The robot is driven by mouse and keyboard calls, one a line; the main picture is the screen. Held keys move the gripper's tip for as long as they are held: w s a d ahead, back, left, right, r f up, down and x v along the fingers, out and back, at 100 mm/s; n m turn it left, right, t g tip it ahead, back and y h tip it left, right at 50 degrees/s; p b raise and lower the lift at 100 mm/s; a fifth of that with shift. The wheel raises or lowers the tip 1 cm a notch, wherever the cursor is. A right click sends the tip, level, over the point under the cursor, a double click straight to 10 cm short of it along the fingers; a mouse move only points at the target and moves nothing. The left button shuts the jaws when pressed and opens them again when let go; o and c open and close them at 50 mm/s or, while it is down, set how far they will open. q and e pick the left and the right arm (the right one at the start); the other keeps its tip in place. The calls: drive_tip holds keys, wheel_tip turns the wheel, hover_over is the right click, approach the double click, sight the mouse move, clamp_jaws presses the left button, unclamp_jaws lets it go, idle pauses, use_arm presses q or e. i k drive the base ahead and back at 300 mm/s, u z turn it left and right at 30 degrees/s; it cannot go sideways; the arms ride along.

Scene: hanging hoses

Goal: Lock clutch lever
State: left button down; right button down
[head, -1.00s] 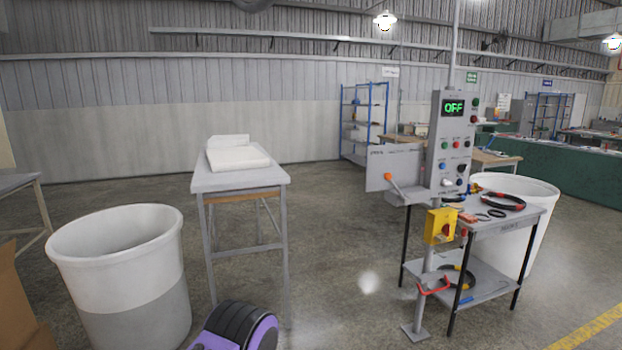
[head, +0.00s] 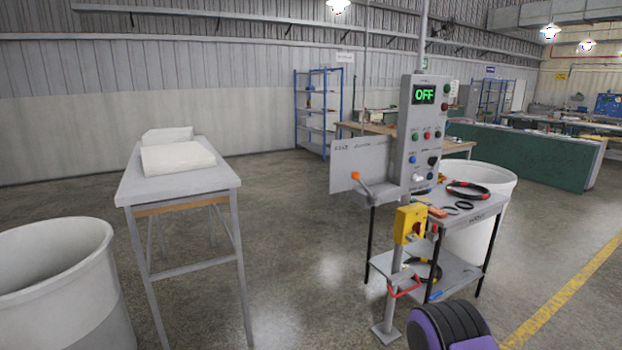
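A grey control panel (head: 421,135) with a green "OFF" display (head: 424,94) stands on a post right of centre. A lever with an orange knob (head: 356,176) sticks out at the panel's lower left, in front of a grey plate (head: 350,160). A yellow box with a red knob (head: 410,224) is on the post below. A red handle (head: 404,286) sits lower on the post. I cannot tell for sure which of these is the clutch lever. Neither of my grippers is in view.
A grey table with white blocks (head: 177,187) stands left of centre. A white bin (head: 52,290) is at the lower left. A small cart (head: 468,235) with hoses stands by the post, with another white bin (head: 491,219) behind it. A purple and black wheeled part (head: 450,326) shows at the bottom.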

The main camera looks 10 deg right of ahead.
sight(355, 175)
drive_tip(key=z, duration=0.45)
drive_tip(key=i, duration=1)
drive_tip(key=z, duration=0.75)
